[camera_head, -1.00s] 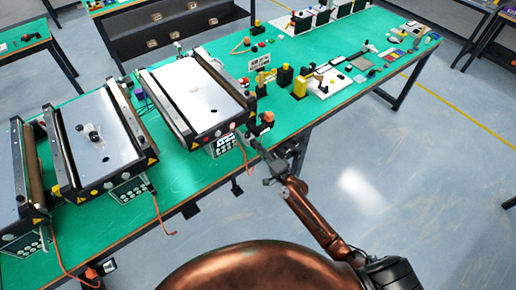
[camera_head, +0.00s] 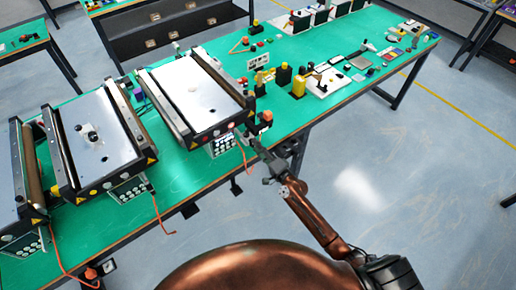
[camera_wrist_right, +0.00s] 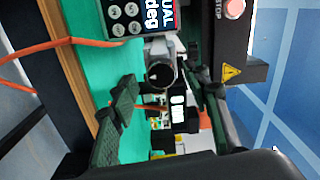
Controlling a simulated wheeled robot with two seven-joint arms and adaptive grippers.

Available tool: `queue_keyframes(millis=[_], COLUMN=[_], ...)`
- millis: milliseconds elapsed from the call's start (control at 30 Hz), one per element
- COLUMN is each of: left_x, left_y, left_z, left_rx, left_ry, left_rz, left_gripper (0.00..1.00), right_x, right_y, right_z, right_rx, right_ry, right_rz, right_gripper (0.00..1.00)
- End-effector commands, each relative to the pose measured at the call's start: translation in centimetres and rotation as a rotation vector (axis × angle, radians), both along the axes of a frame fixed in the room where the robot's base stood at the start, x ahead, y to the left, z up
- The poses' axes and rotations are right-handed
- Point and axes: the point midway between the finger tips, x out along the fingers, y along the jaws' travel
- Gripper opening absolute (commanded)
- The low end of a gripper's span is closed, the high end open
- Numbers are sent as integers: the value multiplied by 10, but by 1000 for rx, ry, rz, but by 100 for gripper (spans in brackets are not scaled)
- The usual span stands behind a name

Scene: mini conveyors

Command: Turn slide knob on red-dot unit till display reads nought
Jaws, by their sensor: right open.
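The conveyor unit on the right (camera_head: 195,88) has small reddish dots along its front edge, and a control box (camera_head: 223,145) sits below that edge. In the right wrist view the control box (camera_wrist_right: 125,18) shows grey buttons and a label ending in "deg"; I cannot see a display reading. A round grey knob with a dark face (camera_wrist_right: 160,74) lies beyond and between my right fingers. My right gripper (camera_head: 256,143) is open beside the box's right end; it also shows in the right wrist view (camera_wrist_right: 165,95). Contact with the knob is not clear. My left gripper is out of view.
Two more conveyor units (camera_head: 98,138) stand to the left, one with a yellow dot. An orange cable (camera_wrist_right: 60,43) hangs near the box. Small parts and a yellow bottle (camera_head: 299,87) stand farther right.

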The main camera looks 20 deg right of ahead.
Motion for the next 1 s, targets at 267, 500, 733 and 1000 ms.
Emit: queue_keyframes(millis=[267,500,733,1000], left_x=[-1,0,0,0], left_y=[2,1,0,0], left_z=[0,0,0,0], left_rx=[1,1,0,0], left_ry=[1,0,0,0], left_rz=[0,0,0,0], left_gripper=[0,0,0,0], right_x=[-9,-53,-93,-112], right_y=[-4,-20,-34,-41], right_z=[0,-1,-1,0], right_rx=[-1,-2,-3,0], right_ry=[-1,2,2,1], right_rz=[-2,-1,1,0], right_gripper=[43,43,43,43])
